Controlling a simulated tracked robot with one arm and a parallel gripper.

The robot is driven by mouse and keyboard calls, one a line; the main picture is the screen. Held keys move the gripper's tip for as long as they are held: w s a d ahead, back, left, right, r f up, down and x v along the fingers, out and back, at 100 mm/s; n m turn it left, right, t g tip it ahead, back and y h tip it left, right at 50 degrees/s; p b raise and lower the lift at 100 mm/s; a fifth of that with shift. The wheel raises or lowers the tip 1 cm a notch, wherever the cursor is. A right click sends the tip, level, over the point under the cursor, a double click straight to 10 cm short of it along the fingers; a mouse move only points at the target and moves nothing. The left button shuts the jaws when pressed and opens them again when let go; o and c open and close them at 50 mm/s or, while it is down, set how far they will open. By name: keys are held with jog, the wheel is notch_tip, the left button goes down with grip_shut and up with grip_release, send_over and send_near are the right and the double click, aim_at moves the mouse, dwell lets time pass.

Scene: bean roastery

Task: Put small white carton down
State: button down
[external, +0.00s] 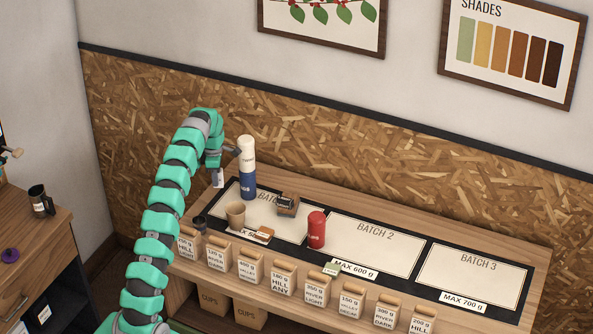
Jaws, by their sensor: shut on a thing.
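My gripper (216,169) is at the end of the green arm, above the left end of the wooden counter. It points down and is shut on the small white carton (218,179), of which only a small pale part shows. The fingertips are too small to make out, and I cannot tell how far the carton is above the counter.
The black mat has three pale panels, with BATCH 2 (374,241) and BATCH 3 (475,273) mostly clear. Several labelled bags (284,274) line the front.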

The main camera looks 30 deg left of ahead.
jog(key=s+d+m+b, duration=0.2)
jog(key=s+d+m, duration=0.1)
jog(key=s+d, duration=0.65)
jog(key=s+d+m+b, duration=0.1)
jog(key=s+d+m, duration=0.1)
jog(key=s+d, duration=0.75)
jog(key=f, duration=0.2)
jog(key=w+d+f, duration=0.1)
jog(key=f, duration=0.1)
jog(key=w+d+f, duration=0.1)
jog(key=f, duration=0.1)
jog(key=shift+d+f, duration=0.15)
jog(key=shift+d, duration=0.05)
jog(key=shift+f, duration=2.1)
jog(key=shift+f, duration=0.15)
